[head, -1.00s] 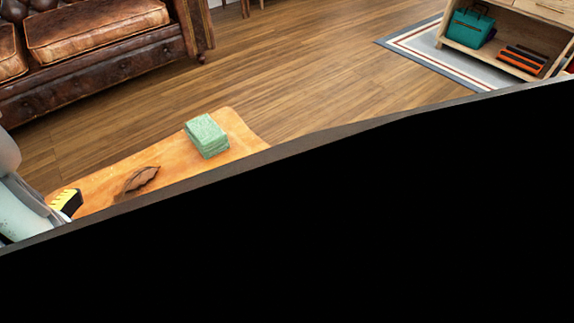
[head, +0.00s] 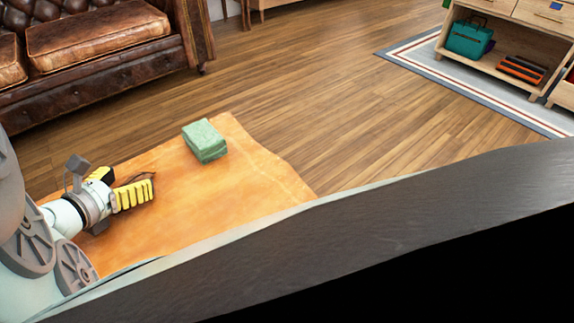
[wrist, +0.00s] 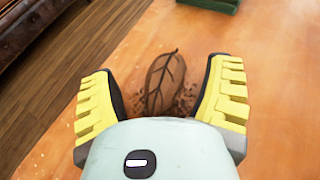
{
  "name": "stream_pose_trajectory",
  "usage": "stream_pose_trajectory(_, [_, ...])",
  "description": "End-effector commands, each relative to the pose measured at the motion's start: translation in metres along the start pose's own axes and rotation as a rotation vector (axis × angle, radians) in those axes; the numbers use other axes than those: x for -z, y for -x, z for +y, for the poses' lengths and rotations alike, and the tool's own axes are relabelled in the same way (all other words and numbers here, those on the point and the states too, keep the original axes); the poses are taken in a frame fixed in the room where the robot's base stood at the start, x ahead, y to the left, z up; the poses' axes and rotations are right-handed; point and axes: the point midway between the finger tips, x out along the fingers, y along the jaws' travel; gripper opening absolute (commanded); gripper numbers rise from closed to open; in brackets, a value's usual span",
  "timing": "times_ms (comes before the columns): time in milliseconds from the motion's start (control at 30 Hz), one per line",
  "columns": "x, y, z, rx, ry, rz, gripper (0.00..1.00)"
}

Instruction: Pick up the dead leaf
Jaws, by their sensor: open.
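The dead leaf (wrist: 166,82) is brown with dark veins and lies on the orange wooden tabletop (wrist: 270,60). In the wrist view it sits between and slightly beyond the two yellow-padded fingers of my gripper (wrist: 163,95), which is open with nothing held. Dark crumb-like bits lie around the leaf's lower end. In the head view my gripper (head: 119,184) is at the left of the tabletop, and only a small part of the leaf (head: 135,179) shows between the fingers; the rest is hidden behind them.
A green block-like stack (head: 205,140) stands on the tabletop beyond the leaf; its edge shows in the wrist view (wrist: 210,4). A brown leather sofa (head: 95,45) is at the back left. A dark slanted surface (head: 400,230) blocks the lower right of the head view.

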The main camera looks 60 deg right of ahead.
Motion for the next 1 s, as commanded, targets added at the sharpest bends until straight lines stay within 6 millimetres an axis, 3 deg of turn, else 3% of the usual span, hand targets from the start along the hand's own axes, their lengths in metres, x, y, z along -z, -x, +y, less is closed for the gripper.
stream_pose_trajectory(100, [-0.0005,-0.0006,-0.0010,0.004,-0.002,0.000,0.80])
stream_pose_trajectory(667, [0.0000,0.0002,-0.0005,0.002,-0.001,0.000,0.23])
stream_pose_trajectory(1000, [0.0002,0.0005,-0.0003,0.001,-0.001,0.001,0.20])
